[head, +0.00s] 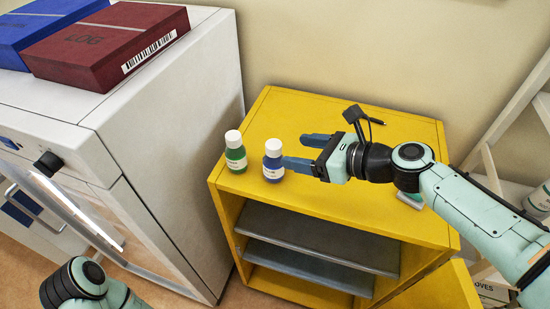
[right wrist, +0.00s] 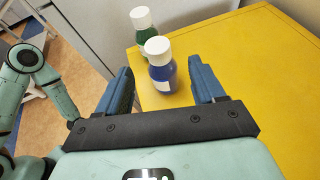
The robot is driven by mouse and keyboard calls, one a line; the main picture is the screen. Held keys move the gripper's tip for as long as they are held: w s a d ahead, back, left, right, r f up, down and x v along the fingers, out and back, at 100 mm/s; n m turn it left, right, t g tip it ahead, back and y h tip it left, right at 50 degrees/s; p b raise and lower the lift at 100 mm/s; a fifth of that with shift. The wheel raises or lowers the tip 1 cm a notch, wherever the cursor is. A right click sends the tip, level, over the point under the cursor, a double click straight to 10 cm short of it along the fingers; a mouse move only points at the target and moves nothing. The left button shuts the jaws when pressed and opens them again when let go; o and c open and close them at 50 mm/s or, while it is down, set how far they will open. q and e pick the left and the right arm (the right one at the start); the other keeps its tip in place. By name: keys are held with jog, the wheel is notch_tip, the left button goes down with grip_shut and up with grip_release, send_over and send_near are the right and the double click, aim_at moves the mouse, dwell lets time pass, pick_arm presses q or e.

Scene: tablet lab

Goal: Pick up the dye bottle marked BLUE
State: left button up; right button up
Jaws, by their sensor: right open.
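The blue dye bottle (head: 273,166) has a white cap and a white label and stands upright on the yellow cabinet top. In the right wrist view it (right wrist: 161,76) shows centred in the gap between the fingers. A similar green bottle (head: 236,157) stands just left of it; in the right wrist view the green bottle (right wrist: 142,33) is partly behind the blue one. My right gripper (head: 294,150) is open and empty, low over the top, its fingertips pointing at the blue bottle and close to it. My left gripper is outside both views; only part of that arm shows.
The yellow cabinet (head: 330,213) has an open front with grey shelves. A white appliance (head: 165,130) stands close on the left, bearing a red LOG box (head: 105,42) and a blue box (head: 45,22). A pale rack (head: 505,135) stands at the right.

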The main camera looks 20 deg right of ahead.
aim_at(267, 149)
jog(key=x, duration=0.4)
jog(key=shift+w+a+f, duration=0.15)
jog(key=shift+w+f, duration=0.05)
jog(key=shift+f, duration=0.05)
jog(key=b+x, duration=0.1)
jog(key=x, duration=0.4)
jog(key=shift+a+f, duration=0.1)
jog(key=shift+a, duration=0.1)
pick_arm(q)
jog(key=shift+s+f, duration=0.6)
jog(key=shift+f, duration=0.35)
pick_arm(e)
jog(key=c, duration=1.2)
